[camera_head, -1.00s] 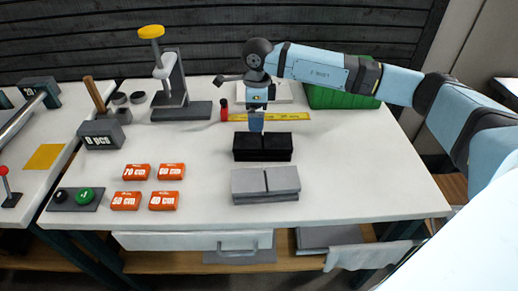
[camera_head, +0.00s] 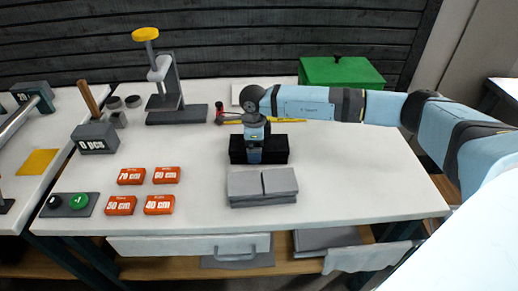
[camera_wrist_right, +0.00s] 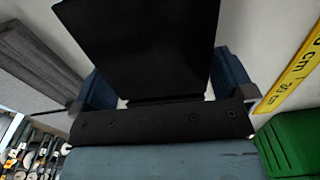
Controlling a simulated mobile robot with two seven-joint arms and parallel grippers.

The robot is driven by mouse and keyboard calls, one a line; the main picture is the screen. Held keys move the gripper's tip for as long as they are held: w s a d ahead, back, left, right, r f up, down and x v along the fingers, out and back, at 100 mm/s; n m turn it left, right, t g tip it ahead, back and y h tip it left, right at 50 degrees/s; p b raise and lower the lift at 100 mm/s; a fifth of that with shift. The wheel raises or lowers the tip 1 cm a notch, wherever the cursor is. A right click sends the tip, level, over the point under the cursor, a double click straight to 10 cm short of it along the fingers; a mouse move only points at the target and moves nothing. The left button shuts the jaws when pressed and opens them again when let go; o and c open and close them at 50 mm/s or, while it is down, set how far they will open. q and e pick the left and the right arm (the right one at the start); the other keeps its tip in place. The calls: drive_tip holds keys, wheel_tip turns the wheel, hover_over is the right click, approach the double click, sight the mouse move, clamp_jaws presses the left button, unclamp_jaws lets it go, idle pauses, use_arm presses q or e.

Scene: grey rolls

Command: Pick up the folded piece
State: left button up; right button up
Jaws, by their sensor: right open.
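A black piece (camera_head: 275,148) in two halves lies on the white table. It looks like a dark block with a seam, partly hidden by my right gripper (camera_head: 254,157). A similar grey piece (camera_head: 262,187) lies just in front of it, and part of it shows in the right wrist view (camera_wrist_right: 38,62). My right gripper (camera_wrist_right: 163,88) is open, with one blue finger on either side of a black panel (camera_wrist_right: 140,38) in the wrist view. I cannot tell whether the fingers touch it. My left gripper is not in view.
A yellow ruler (camera_head: 290,120) and a green box (camera_head: 342,73) lie behind. Orange length tags (camera_head: 131,176), a button panel (camera_head: 68,205), a counter block (camera_head: 95,138) and a press stand (camera_head: 172,100) are at left. The table's right side is clear.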

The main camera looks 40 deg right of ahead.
drive_tip(key=shift+f, duration=0.7)
drive_tip(key=c, duration=0.6)
drive_tip(key=shift+r, duration=0.15)
drive_tip(key=shift+c, duration=0.2)
